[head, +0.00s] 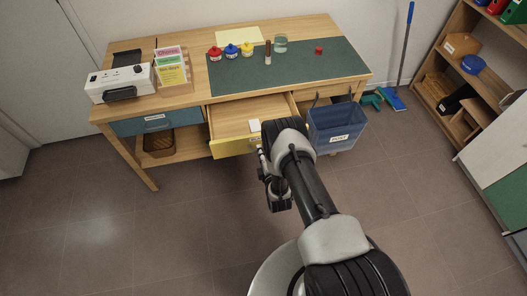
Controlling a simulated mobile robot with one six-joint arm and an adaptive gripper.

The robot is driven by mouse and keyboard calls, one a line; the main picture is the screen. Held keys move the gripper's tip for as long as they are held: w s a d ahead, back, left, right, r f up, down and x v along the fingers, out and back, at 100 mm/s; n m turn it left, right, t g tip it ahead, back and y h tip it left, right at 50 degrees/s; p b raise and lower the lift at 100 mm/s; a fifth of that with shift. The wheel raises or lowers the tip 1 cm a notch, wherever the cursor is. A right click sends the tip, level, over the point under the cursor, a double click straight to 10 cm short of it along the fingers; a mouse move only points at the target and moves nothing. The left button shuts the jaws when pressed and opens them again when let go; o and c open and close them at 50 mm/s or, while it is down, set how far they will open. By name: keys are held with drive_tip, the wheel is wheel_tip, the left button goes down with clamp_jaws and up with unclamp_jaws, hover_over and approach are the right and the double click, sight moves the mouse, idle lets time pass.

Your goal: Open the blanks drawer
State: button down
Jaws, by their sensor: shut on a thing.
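A drawer with a yellow front (230,149) stands pulled out from the middle of the wooden desk, and its wooden inside shows. A small white piece (254,125) shows in it near the front. I cannot read a label on the yellow front, so I cannot tell from writing that it is the blanks drawer. My gripper (263,158) is at the right part of the yellow front, shut on what seems to be its handle. The handle and the fingertips are mostly hidden by my arm. A blue-fronted drawer (130,126) with a label is shut at left.
A blue bin (337,128) hangs at the desk's right front, close to my arm. Shelves (455,75) stand at right. The floor at left is clear.

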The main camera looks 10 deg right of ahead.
drive_tip(key=c, duration=1.8)
unclamp_jaws()
drive_tip(key=shift+o, duration=0.2)
drive_tip(key=v, duration=1.2)
